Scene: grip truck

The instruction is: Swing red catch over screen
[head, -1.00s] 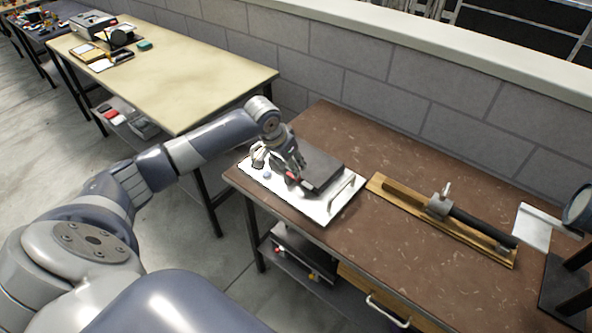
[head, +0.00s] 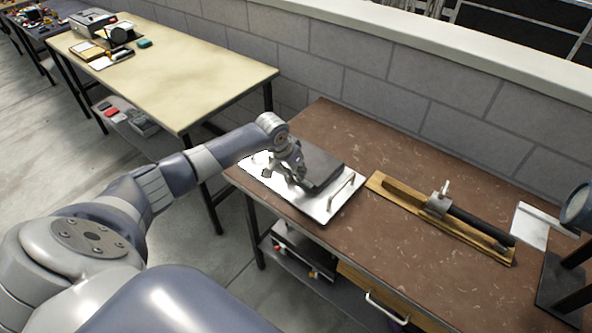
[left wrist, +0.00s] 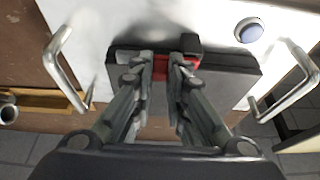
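A white plate (head: 318,211) with metal handles lies on the brown bench, and a dark flat screen block (head: 325,165) sits on it. The block also shows in the left wrist view (left wrist: 228,83). My left gripper (head: 297,176) is low over the near side of the block. In the left wrist view its two fingers (left wrist: 161,62) point at the block, a small gap apart. The red catch (left wrist: 160,68) shows in this gap and beyond the right finger. I see no firm hold on it. The catch is hidden in the head view. My right gripper is out of view.
Metal handles stand at both sides of the plate (left wrist: 65,66) (left wrist: 290,82), with a blue round knob (left wrist: 249,30) near one. A wooden board with a dark rod (head: 480,228) lies to the right. The brown bench behind is clear.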

